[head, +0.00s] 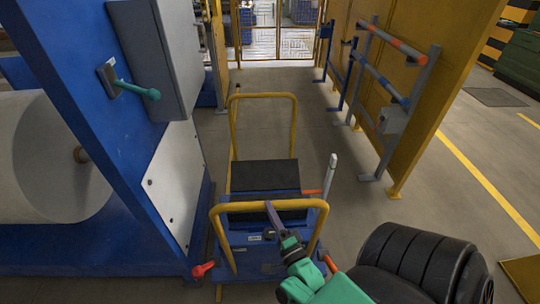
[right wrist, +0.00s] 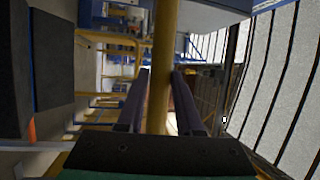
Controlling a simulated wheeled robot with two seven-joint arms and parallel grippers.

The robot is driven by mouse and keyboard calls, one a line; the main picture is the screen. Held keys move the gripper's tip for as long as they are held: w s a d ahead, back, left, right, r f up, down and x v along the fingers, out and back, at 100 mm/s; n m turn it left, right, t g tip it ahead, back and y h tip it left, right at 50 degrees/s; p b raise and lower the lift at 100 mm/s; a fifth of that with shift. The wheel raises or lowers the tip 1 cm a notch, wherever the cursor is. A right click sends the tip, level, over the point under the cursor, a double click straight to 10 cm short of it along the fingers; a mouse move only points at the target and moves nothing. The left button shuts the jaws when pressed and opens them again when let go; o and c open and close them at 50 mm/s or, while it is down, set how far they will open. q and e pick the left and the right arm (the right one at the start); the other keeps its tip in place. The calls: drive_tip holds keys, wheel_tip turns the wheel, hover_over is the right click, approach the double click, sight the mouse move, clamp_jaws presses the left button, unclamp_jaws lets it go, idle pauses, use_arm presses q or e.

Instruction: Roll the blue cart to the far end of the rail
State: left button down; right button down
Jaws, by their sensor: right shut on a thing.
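The blue cart (head: 245,243) stands on the floor ahead of me, beside the blue machine. It has a yellow hoop handle at its near end (head: 228,208) and another at its far end (head: 263,97). Black blocks (head: 265,176) lie on its deck. My right gripper (head: 271,210) is at the near handle's top bar. In the right wrist view the yellow bar (right wrist: 162,60) runs between its two fingers (right wrist: 158,100), and it is shut on that bar. My left gripper is out of view. I cannot make out a floor rail under the cart.
The blue machine (head: 182,235) with a large white roll (head: 45,160) stands close on the left. A rack with orange-tipped bars (head: 385,75) stands along the yellow wall (head: 428,100) on the right. The floor between is clear up to a fence (head: 275,42).

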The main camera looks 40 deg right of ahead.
drive_tip(key=shift+r, duration=0.4)
drive_tip(key=c, duration=0.6)
unclamp_jaws()
drive_tip(key=shift+s+a, duration=0.1)
drive_tip(key=b+v, duration=0.4)
drive_tip(key=v, duration=1.1)
drive_tip(key=shift+a, duration=0.2)
